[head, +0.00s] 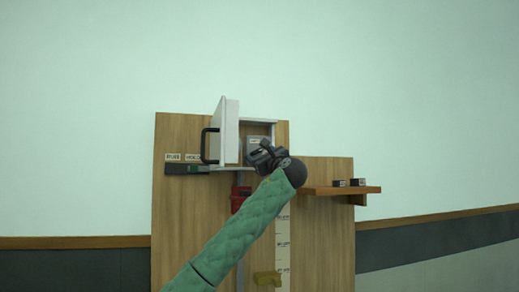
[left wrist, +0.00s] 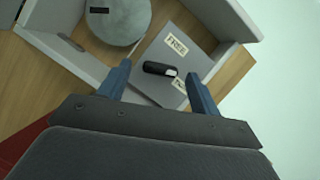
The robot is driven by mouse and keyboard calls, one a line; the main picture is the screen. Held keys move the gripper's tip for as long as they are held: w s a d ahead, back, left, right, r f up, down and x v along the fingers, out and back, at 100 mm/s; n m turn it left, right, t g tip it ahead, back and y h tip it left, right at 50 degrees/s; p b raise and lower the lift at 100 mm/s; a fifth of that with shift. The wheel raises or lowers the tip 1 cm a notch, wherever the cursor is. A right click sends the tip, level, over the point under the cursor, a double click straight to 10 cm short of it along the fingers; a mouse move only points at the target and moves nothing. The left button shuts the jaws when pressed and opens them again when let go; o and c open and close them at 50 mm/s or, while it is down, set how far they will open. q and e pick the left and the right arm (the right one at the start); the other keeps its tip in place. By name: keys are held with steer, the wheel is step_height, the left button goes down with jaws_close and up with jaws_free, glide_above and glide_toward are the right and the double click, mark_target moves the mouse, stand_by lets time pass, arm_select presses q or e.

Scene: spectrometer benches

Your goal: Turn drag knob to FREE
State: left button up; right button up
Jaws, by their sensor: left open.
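The drag knob (left wrist: 158,69) is a small black bar with a white end on a grey plate (left wrist: 150,88). In the left wrist view its white end points right, between a FREE label (left wrist: 177,43) above and a second label (left wrist: 180,85) below, which is partly hidden by a finger. My left gripper (left wrist: 158,72) is open, with its blue fingers on either side of the knob in this view; I cannot tell whether they touch it. In the head view my left gripper (head: 264,156) is in front of the open white box and hides the knob. My right gripper is not in view.
The white box has its door (head: 228,130) swung open, with a black handle (head: 208,146). A grey round part (left wrist: 115,18) sits beside the plate. A red block (head: 240,193) is below the box. A wooden shelf (head: 325,191) holds two dark blocks at right.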

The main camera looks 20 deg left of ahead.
arm_select(q)
steer(key=shift+w+a+r, duration=0.1)
steer(key=shift+w+a, duration=0.15)
steer(key=shift+w, duration=0.05)
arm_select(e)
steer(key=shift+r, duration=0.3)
